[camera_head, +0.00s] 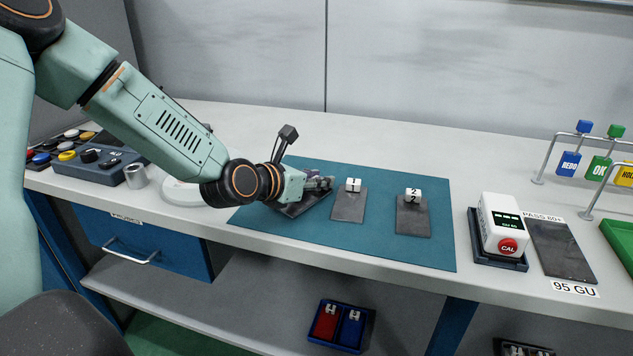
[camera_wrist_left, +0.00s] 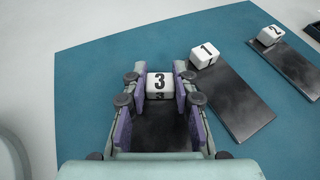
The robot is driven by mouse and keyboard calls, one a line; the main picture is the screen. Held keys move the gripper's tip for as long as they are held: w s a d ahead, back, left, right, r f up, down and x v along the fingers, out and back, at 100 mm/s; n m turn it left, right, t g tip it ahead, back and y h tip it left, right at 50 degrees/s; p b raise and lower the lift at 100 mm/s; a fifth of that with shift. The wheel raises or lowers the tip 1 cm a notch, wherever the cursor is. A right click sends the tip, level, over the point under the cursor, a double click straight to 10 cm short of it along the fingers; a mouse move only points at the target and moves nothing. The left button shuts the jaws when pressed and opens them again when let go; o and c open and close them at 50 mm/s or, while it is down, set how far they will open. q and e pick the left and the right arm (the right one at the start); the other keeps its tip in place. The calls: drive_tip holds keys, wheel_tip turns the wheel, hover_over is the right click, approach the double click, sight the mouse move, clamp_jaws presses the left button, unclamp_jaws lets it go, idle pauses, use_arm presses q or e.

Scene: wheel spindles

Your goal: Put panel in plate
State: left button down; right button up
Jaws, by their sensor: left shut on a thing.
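My left gripper (camera_head: 322,184) is over the left part of the teal mat (camera_head: 310,237). It is shut on a dark panel (camera_head: 291,209) with a white cube marked 3. In the left wrist view the panel (camera_wrist_left: 160,128) and its cube (camera_wrist_left: 160,84) sit between the purple-padded fingers. I cannot tell whether the panel touches the mat. Panel 1 (camera_head: 348,206) and panel 2 (camera_head: 412,219) lie flat on the mat to the right, each with a numbered white cube at its far end. A dark plate (camera_head: 563,250) lies at the right, labelled 95 GU. My right gripper is out of view.
A white meter (camera_head: 501,224) with a red CAL button stands in a dark tray between mat and dark plate. Hanging tags (camera_head: 568,164) are on racks at the far right. A white round dish (camera_head: 182,192), a metal cylinder (camera_head: 136,176) and a button box (camera_head: 95,165) are left.

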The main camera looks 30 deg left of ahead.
use_arm(q)
drive_tip(key=shift+w+f, duration=0.15)
drive_tip(key=shift+w, duration=0.2)
drive_tip(key=shift+s+a, duration=0.1)
drive_tip(key=shift+s, duration=0.2)
drive_tip(key=c, duration=1.5)
unclamp_jaws()
drive_tip(key=o, duration=0.4)
drive_tip(key=shift+w+f, duration=0.2)
drive_tip(key=shift+w, duration=0.05)
drive_tip(key=shift+o, duration=0.2)
drive_tip(key=shift+s+r, duration=0.1)
drive_tip(key=shift+s, duration=0.05)
drive_tip(key=shift+r, duration=0.15)
